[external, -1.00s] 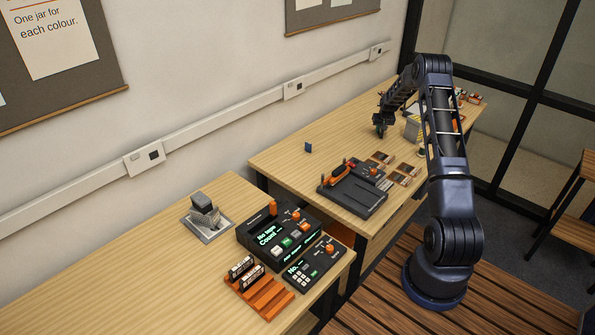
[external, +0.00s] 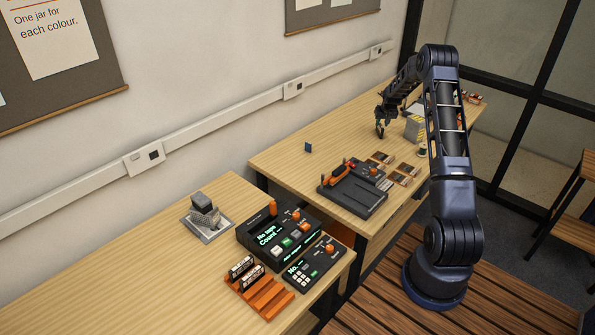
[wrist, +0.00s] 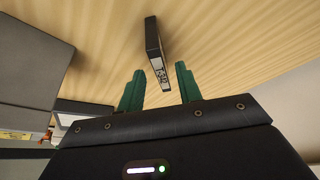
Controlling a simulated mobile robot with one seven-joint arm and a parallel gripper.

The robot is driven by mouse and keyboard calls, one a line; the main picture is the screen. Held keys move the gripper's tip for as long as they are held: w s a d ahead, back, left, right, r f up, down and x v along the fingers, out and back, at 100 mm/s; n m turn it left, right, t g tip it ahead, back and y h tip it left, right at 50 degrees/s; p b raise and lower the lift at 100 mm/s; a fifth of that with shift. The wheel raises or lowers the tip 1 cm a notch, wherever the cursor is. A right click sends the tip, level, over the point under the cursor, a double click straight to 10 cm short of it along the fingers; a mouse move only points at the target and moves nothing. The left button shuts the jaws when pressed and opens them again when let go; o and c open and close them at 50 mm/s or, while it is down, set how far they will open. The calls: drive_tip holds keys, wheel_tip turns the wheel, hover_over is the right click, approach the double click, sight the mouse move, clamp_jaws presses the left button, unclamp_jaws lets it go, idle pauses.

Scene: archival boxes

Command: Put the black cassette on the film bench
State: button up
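The black cassette (wrist: 153,42) stands on the wooden table in the wrist view, with a white label on its near end. My gripper (wrist: 160,84) has its two green fingers apart. The cassette lies ahead of the fingertips, roughly in line with the gap, and nothing is held. In the external view my gripper (external: 380,130) is low over the far wooden bench (external: 275,160); the cassette cannot be made out there. A black film device (external: 355,195) with orange parts sits on this bench's near end. I cannot tell which surface is the film bench.
A grey box (external: 414,128) stands right of my gripper; grey boxes (wrist: 30,60) fill the wrist view's left. The near bench holds a control console (external: 275,235) and an orange rack (external: 262,295).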

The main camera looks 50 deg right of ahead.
drive_tip(key=s+a+r+n+y, duration=0.1)
drive_tip(key=a+r+n, duration=0.1)
drive_tip(key=a+r, duration=1.35)
drive_tip(key=a+r+n, duration=0.1)
drive_tip(key=a+r, duration=1.2)
drive_tip(key=a, duration=0.5)
drive_tip(key=s+a+r+n, duration=0.2)
drive_tip(key=s+a+r, duration=0.2)
drive_tip(key=s+a, duration=0.8)
drive_tip(key=s+a+r+n+t+y, duration=0.1)
drive_tip(key=s+a+r, duration=0.3)
drive_tip(key=s+a, duration=0.9)
drive_tip(key=a+n, duration=0.1)
drive_tip(key=a, duration=0.5)
drive_tip(key=shift+s+n+y, duration=0.25)
drive_tip(key=shift+n+y, duration=0.05)
drive_tip(key=shift+n, duration=0.1)
drive_tip(key=shift+o, duration=0.5)
drive_tip(key=s+a+f+n, duration=0.1)
drive_tip(key=s+a+f, duration=0.2)
drive_tip(key=s, duration=0.6)
drive_tip(key=shift+a+y, duration=0.3)
drive_tip(key=shift+a, duration=0.25)
drive_tip(key=shift+s, duration=0.1)
